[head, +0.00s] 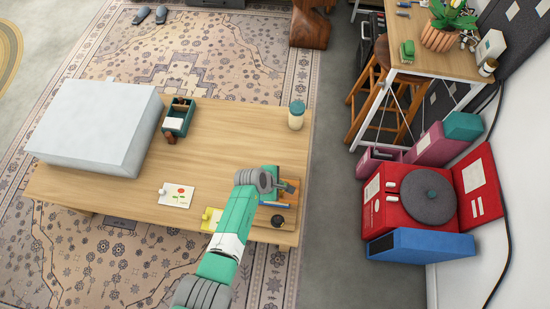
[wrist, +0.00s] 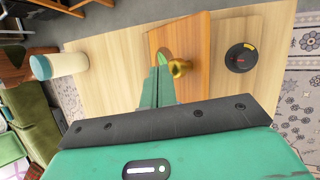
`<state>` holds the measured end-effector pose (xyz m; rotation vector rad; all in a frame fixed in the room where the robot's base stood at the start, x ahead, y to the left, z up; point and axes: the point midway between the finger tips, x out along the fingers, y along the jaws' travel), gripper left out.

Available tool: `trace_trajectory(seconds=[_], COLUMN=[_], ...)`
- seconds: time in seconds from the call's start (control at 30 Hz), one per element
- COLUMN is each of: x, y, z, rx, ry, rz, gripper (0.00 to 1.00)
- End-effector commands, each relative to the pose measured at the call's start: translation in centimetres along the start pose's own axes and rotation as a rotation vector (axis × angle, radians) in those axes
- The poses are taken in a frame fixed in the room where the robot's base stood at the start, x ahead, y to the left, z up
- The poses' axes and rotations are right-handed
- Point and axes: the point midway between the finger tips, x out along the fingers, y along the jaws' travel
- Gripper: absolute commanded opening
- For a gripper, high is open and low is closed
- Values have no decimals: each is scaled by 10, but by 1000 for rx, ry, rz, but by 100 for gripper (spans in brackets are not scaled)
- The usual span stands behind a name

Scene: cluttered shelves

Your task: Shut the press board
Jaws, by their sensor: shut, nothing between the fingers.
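The press board appears to be the orange-brown wooden board with a round brass knob (wrist: 180,67). The board (wrist: 197,42) shows in the wrist view near the table's end, and partly in the head view (head: 291,187) behind my gripper. I cannot tell how far it is tilted. My gripper (head: 275,184) is over the right end of the table. Its green fingers (wrist: 158,84) are together and empty, just left of the knob and overlapping the board in view. Whether they touch the board is unclear. A small green patch shows by the fingertips.
A black dial (wrist: 241,57) sits beside the board. A teal-lidded jar (head: 297,115) stands at the table's far right corner. Cards (head: 176,194), a green tray (head: 178,116) and a large white box (head: 97,125) lie leftward. The table's middle is clear.

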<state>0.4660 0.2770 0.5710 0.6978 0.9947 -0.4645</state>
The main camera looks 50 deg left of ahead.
Motion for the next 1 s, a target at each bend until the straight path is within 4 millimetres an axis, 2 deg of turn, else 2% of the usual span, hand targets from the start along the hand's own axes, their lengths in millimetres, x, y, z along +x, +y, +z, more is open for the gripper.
trace_trajectory(seconds=[0.4,0.77,1.0], x=[4,6,12], y=[-24,-28,-43], z=[-4,-6,-10], rx=[-1,-1,-3], ry=[0,0,-1], rz=[-2,-1,-2], gripper=[0,0,0])
